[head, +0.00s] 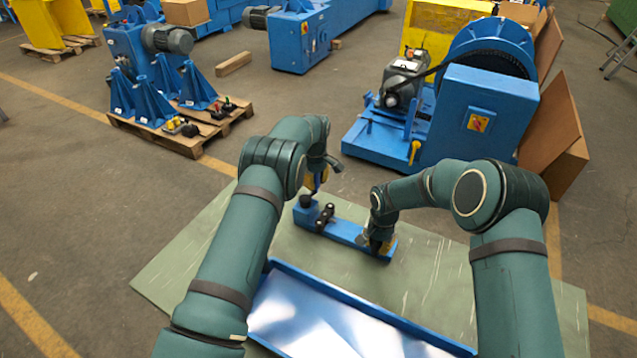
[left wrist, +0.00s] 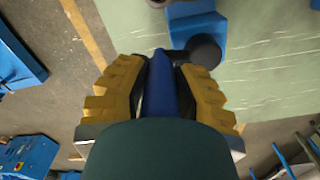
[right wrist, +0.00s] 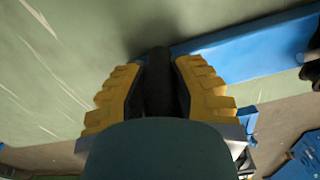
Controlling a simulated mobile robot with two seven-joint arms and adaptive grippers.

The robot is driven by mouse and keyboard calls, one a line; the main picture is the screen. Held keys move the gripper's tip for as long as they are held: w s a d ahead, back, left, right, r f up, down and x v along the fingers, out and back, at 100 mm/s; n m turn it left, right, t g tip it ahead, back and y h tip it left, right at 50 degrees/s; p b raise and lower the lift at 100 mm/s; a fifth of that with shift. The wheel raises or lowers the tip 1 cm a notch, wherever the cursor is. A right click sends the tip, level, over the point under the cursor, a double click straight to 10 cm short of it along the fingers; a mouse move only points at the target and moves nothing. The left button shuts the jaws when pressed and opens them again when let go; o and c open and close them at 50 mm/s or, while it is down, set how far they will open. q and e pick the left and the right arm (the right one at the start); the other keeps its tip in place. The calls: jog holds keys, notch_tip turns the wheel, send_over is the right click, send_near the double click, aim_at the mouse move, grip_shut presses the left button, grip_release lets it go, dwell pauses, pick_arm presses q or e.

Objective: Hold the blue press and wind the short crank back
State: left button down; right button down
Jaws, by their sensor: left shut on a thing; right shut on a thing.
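A long blue base bar (head: 345,231) lies on the green mat, with black parts (head: 325,215) on top. My left gripper (head: 314,186) is at the bar's far left end. In the left wrist view its yellow fingers (left wrist: 162,75) are shut on the blue press (left wrist: 160,92), beside a round black knob (left wrist: 204,50). My right gripper (head: 374,243) is at the bar's near right end. In the right wrist view its fingers (right wrist: 158,75) are shut on an upright black piece (right wrist: 159,90), apparently the short crank's grip. The crank's arm is hidden.
A blue-edged tray (head: 330,318) with a shiny floor lies in front of the bar. The green mat (head: 190,245) is bare to the left. A blue machine (head: 480,115) with a large wheel stands behind at right; a pallet (head: 160,137) stands at back left.

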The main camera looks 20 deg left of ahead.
jog(key=shift+d, duration=0.1)
pick_arm(q)
jog(key=s+a+n, duration=0.2)
jog(key=a+n, duration=0.4)
jog(key=n, duration=0.9)
jog(key=shift+a+n, duration=0.2)
jog(key=shift+n, duration=0.1)
jog(key=shift+s+f, duration=0.1)
jog(key=shift+s, duration=0.05)
jog(key=c, duration=0.7)
grip_release()
